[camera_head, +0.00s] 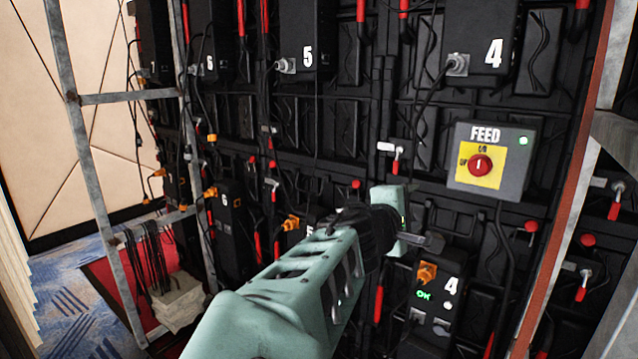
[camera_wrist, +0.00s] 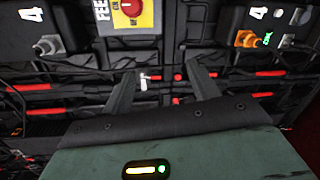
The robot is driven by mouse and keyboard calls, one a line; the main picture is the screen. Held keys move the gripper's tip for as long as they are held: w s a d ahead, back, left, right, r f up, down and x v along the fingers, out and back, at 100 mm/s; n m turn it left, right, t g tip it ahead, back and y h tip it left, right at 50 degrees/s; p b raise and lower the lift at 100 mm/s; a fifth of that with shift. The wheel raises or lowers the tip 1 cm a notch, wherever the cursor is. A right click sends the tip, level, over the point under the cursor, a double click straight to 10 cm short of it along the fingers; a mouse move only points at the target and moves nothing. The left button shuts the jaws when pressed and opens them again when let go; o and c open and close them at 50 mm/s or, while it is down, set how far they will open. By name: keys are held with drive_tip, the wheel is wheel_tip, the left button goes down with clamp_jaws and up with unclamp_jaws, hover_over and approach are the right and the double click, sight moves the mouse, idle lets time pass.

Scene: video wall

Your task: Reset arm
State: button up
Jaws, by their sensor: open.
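My arm reaches up from the bottom of the head view towards the back of the video wall. My gripper (camera_head: 418,222) is in front of the wall, left of and below the grey FEED box (camera_head: 515,150) with its red rotary switch (camera_head: 480,165) on a yellow plate. In the wrist view, my gripper (camera_wrist: 160,82) shows two dark fingers spread apart with nothing between them. The FEED box (camera_wrist: 147,15) is beyond the fingers at the top, its red switch (camera_wrist: 131,8) partly cut off. A green light shows on the FEED box in the head view.
Black numbered boxes hang on the wall, such as box 4 (camera_head: 478,30) and box 5 (camera_head: 303,40). A lower box 4 (camera_head: 450,300) has an orange plug and a green OK light. A metal frame post (camera_head: 570,215) stands at right. A ladder-like frame (camera_head: 125,97) stands at left.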

drive_tip(key=s+d+f+m+g+y, duration=0.1)
drive_tip(key=s+d+f+g, duration=0.15)
drive_tip(key=f, duration=0.25)
drive_tip(key=s+d+f+m+g, duration=0.1)
drive_tip(key=s+d+f+g, duration=0.15)
drive_tip(key=f, duration=0.25)
drive_tip(key=s+d+f+m+g+y, duration=0.1)
drive_tip(key=s+d+f+m+g, duration=0.15)
drive_tip(key=d+f, duration=0.2)
drive_tip(key=s+a+f+g+y, duration=0.3)
drive_tip(key=s+f, duration=0.2)
drive_tip(key=s, duration=0.1)
drive_tip(key=s+a+r+y, duration=0.2)
drive_tip(key=s+a+r, duration=0.1)
drive_tip(key=s, duration=0.3)
drive_tip(key=s+a+r+g+y+p, duration=0.1)
drive_tip(key=s+a+r+y, duration=0.1)
drive_tip(key=s+r, duration=0.3)
drive_tip(key=s+a+r+g+y, duration=0.1)
drive_tip(key=s+a+r, duration=0.3)
drive_tip(key=s, duration=0.4)
drive_tip(key=shift+s+r+y+p, duration=0.25)
drive_tip(key=shift+y+p, duration=0.15)
drive_tip(key=shift+y, duration=0.2)
drive_tip(key=shift+a+m, duration=0.1)
drive_tip(key=shift+m, duration=0.15)
